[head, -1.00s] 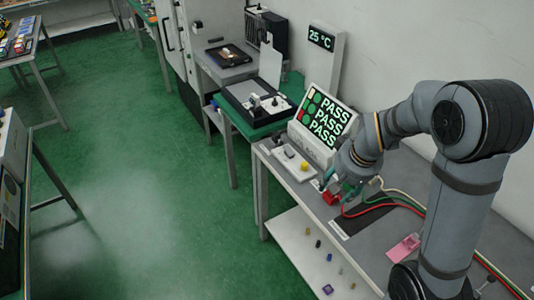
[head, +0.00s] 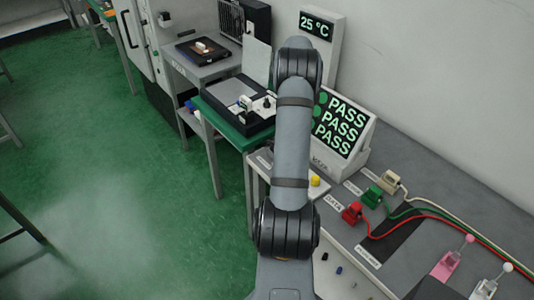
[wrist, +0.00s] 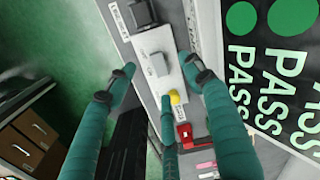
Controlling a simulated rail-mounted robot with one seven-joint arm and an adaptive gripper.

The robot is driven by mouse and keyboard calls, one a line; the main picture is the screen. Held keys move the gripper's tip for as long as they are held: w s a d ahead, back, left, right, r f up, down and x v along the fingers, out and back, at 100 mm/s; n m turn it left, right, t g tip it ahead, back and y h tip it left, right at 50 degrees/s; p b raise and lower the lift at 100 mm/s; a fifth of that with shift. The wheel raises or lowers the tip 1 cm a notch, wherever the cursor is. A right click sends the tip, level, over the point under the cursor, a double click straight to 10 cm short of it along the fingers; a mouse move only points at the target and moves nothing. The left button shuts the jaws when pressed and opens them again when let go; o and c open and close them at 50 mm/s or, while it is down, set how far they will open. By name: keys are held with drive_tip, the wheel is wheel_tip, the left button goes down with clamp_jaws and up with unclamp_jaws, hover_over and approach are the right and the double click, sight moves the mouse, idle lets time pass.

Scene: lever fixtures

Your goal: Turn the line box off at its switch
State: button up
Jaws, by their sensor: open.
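A pale box (wrist: 171,38) on the bench edge lies between my fingers in the wrist view, and seems to be the line box. In the head view my arm hides the gripper and most of the box; the yellow button (head: 315,181) shows just right of the arm.
A PASS display (head: 342,125) stands close behind the box. Red (head: 352,213), green (head: 371,196) and beige (head: 390,181) plugs with cables sit to the right. Pink (head: 446,265) and white (head: 486,289) levers stand farther right.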

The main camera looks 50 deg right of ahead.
drive_tip(key=f+m, duration=0.1)
drive_tip(key=f, duration=0.2)
drive_tip(key=s+f+m+p, duration=0.1)
drive_tip(key=f+m, duration=0.1)
drive_tip(key=f, duration=0.1)
drive_tip(key=a+f+m, duration=0.1)
drive_tip(key=f+m, duration=0.1)
drive_tip(key=f, duration=0.2)
drive_tip(key=shift+s+y+p, duration=0.3)
drive_tip(key=shift+s+p, duration=0.05)
drive_tip(key=shift+p, duration=0.05)
drive_tip(key=shift+c, duration=0.7)
drive_tip(key=c, duration=1)
